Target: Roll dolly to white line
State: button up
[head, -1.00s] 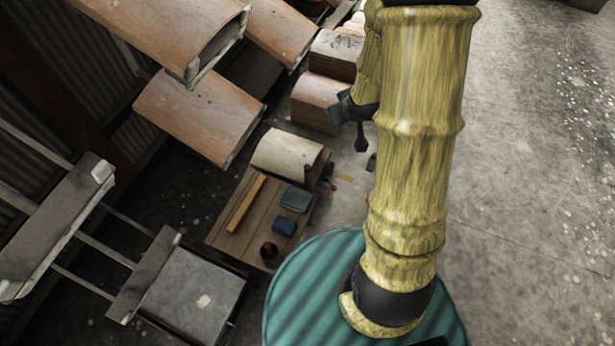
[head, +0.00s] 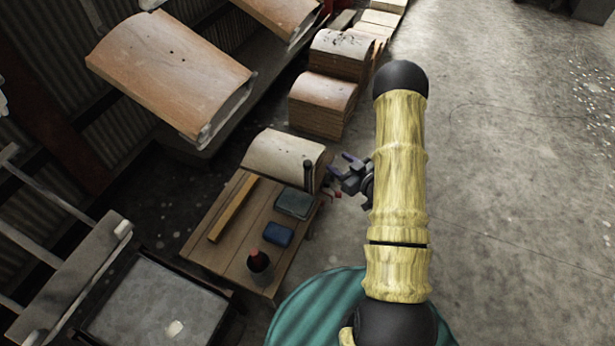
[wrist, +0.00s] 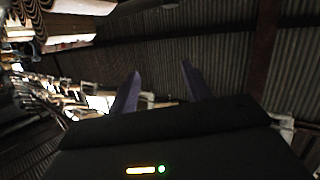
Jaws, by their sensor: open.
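My gripper (head: 346,166) is in the middle of the head view, left of my yellow arm. In the wrist view my gripper (wrist: 160,84) shows two purple fingers spread apart with nothing between them. They point toward dark corrugated walling. I cannot pick out a dolly for sure in either view. A dark upright post (head: 308,176) stands at the right end of a pale curved-top block (head: 285,160), just left of my gripper. There is a visible gap between the post and my gripper. No white line can be made out on the floor.
A low wooden table (head: 222,262) holds a yellow bar (head: 233,208), a grey-green box (head: 294,203), a blue item (head: 278,234) and a dark cup (head: 259,262). Curved wooden blocks (head: 322,104) stand behind. A curved panel (head: 170,70) hangs upper left. Concrete floor (head: 510,180) at right is clear.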

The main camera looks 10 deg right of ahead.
jog(key=t+y+b, duration=0.2)
jog(key=b, duration=0.5)
send_near(310, 167)
jog(key=d+v, duration=0.1)
jog(key=v, duration=0.4)
jog(key=shift+s+f+m, duration=0.2)
jog(key=shift+s+m, duration=0.1)
jog(key=shift+a, duration=0.1)
jog(key=b+x, duration=0.3)
jog(key=x, duration=0.5)
jog(key=b+x, duration=0.3)
jog(key=x, duration=0.5)
jog(key=shift+w+a+r, duration=0.2)
jog(key=shift+w+a, duration=0.05)
jog(key=shift+a, duration=0.05)
jog(key=shift+w+a+r+b, duration=0.1)
jog(key=shift+w+a+b, duration=0.05)
jog(key=shift+w+b, duration=0.2)
